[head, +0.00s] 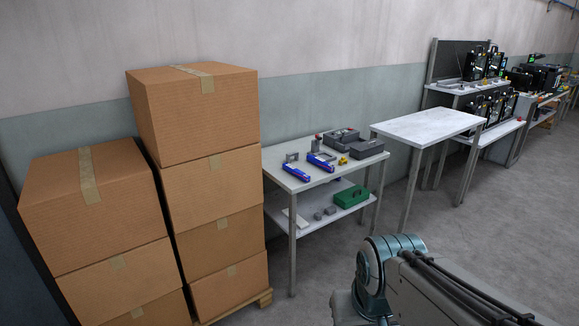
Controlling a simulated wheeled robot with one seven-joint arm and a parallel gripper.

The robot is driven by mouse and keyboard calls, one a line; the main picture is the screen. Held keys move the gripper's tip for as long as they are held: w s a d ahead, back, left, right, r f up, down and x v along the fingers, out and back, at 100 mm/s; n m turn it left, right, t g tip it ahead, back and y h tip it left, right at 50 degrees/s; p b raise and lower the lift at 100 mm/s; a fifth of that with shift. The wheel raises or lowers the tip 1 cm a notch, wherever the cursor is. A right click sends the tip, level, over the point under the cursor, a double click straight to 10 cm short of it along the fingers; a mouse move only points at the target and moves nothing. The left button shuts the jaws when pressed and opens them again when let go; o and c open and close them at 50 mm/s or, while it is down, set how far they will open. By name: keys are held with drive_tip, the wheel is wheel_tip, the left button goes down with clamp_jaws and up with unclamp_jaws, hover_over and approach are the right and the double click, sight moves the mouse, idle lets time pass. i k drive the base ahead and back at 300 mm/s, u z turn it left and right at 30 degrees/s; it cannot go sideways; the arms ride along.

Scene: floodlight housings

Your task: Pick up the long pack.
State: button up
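Two long, narrow blue and white items lie on top of a light table in the middle of the head view. One is nearer the table's left front (297,172), and the other lies just right of and behind it (321,162). They look like packs, but they are too small here to tell which is the long pack. Part of my arm shows at the lower right, well in front of the table. My gripper is not in view.
The table (279,159) also bears grey boxes (367,149) and small parts. Its lower shelf holds a green case (351,196). Stacked cartons (207,190) stand close on its left. A bare white table (427,126) is to the right. Grey floor (480,230) is open in front.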

sight(305, 177)
drive_tip(key=z, duration=0.25)
drive_tip(key=i, duration=2.8)
drive_tip(key=u, duration=0.1)
